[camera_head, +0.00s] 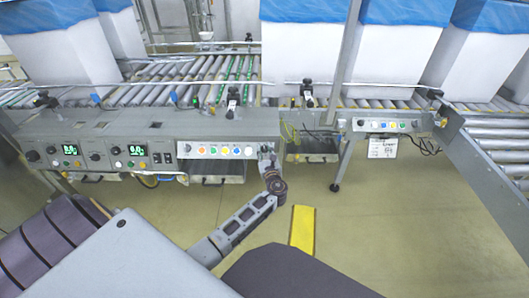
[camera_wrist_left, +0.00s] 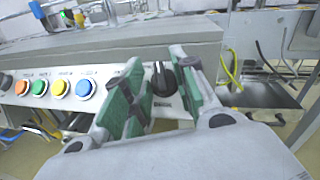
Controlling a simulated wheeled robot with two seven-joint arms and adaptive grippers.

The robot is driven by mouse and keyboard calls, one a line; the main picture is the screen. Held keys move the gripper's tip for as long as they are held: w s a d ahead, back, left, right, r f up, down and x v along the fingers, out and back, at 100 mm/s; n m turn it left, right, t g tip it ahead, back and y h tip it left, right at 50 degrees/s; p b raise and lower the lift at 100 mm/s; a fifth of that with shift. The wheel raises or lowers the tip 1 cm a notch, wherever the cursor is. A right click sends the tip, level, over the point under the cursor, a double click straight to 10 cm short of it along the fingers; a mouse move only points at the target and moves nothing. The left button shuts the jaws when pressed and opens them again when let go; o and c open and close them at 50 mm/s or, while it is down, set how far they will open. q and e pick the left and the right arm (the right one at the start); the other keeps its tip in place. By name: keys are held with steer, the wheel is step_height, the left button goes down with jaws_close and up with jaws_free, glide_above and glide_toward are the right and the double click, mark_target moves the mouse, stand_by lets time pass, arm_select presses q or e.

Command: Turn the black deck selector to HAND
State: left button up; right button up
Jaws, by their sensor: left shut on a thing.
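The black deck selector (camera_wrist_left: 161,82) is a knob on the grey front panel (camera_wrist_left: 40,97), right of the row of push buttons. My left gripper (camera_head: 267,158) is at the right end of this panel in the head view. In the wrist view its green-padded fingers stand on either side of the selector, shut on it. The knob's pointer looks close to upright, but its exact setting is hard to tell. A small label sits under it, too small to read surely. In the head view the gripper hides the selector. My right gripper is in neither view.
Orange, green, yellow and blue buttons (camera_wrist_left: 87,88) sit left of the selector. Panels with green displays (camera_head: 136,149) are further left. A second button panel (camera_head: 385,125) is to the right. Roller conveyors carry white boxes (camera_head: 300,50) with blue liners. A yellow floor strip (camera_head: 302,228) lies below.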

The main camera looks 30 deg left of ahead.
arm_select(q)
steer(key=n+g, duration=0.1)
steer(key=n+g+y, duration=0.1)
steer(key=n, duration=0.1)
steer(key=shift+w+d+n+g+y, duration=0.15)
steer(key=shift+n+g+y, duration=0.15)
steer(key=n+g, duration=0.2)
steer(key=shift+w+r+n+y, duration=0.1)
steer(key=shift+n+y, duration=0.3)
steer(key=shift+n+g+p, duration=0.35)
steer(key=shift+n+g, duration=0.25)
steer(key=shift+n, duration=0.1)
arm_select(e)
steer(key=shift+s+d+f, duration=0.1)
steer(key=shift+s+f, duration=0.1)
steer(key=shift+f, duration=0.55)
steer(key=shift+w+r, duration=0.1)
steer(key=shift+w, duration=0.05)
arm_select(q)
steer(key=o, duration=0.6)
steer(key=shift+o, duration=0.2)
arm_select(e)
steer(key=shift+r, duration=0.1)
arm_select(q)
steer(key=shift+r, duration=0.2)
